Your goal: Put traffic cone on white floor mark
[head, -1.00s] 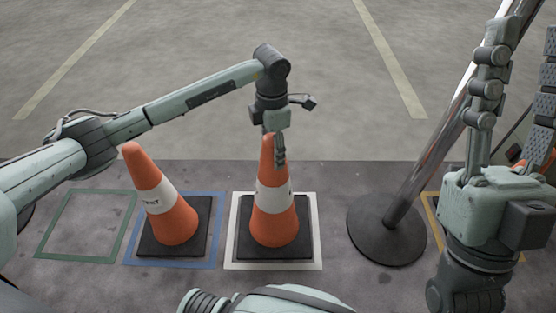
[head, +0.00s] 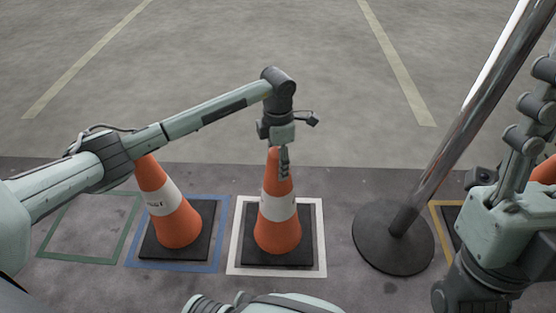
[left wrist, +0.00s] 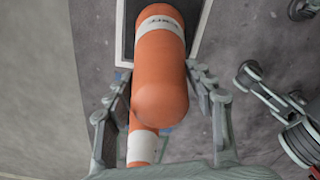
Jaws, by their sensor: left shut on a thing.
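An orange traffic cone (head: 278,232) with a white band and a black square base stands within the white floor mark (head: 232,268). The white outline shows around the base. My left gripper (head: 284,162) points down at the cone's top and is shut on it. In the left wrist view the cone (left wrist: 162,75) lies between the two fingers. My right gripper (head: 532,120) is at the right edge, fingers up, partly cut off, apart and empty.
A second cone (head: 176,222) stands on the blue mark (head: 140,265), beside the empty green mark (head: 85,261). A metal pole (head: 440,165) on a round dark base (head: 372,240) stands right of the white mark. A yellow mark (head: 437,230) is partly hidden by my right arm.

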